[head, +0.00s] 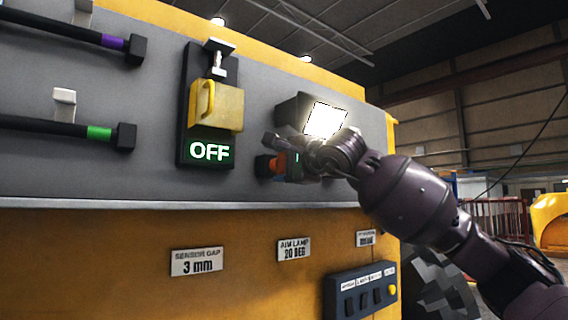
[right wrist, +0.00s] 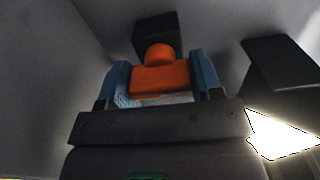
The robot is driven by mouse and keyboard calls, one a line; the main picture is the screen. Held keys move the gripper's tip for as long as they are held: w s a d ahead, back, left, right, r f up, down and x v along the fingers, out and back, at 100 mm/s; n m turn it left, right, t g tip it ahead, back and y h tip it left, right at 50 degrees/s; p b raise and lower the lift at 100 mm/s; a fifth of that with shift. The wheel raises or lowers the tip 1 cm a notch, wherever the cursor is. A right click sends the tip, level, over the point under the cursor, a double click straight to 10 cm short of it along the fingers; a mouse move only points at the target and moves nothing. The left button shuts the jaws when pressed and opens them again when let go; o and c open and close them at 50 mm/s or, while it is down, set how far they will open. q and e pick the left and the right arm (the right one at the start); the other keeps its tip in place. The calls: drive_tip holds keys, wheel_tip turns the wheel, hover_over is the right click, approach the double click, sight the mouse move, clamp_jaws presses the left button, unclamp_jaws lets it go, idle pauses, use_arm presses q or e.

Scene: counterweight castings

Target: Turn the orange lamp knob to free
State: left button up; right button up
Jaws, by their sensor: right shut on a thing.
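The orange lamp knob (right wrist: 160,77) sits between the two blue-padded fingers of my right gripper (right wrist: 163,85), which is shut on it. The lit lamp (head: 325,120) is on the grey panel just above the gripper. A black block stands behind the knob in the right wrist view. I cannot read the knob's turn position. My left gripper is not in view.
A yellow padlock-like block (head: 216,105) with an OFF sign (head: 209,151) is left of the gripper. Two dark bars (head: 60,129) with coloured bands are at far left. A switch box (head: 361,291) is below. A dark bracket (right wrist: 281,75) stands right of the knob.

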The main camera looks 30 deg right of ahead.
idle(0.3)
drive_tip(key=o, duration=0.7)
drive_tip(key=shift+o, duration=1.1)
drive_tip(key=shift+s, duration=0.1)
drive_tip(key=s+b, duration=0.2)
drive_tip(key=s, duration=0.8)
drive_tip(key=shift+s+d+b, duration=0.3)
drive_tip(key=shift+d+b, duration=0.1)
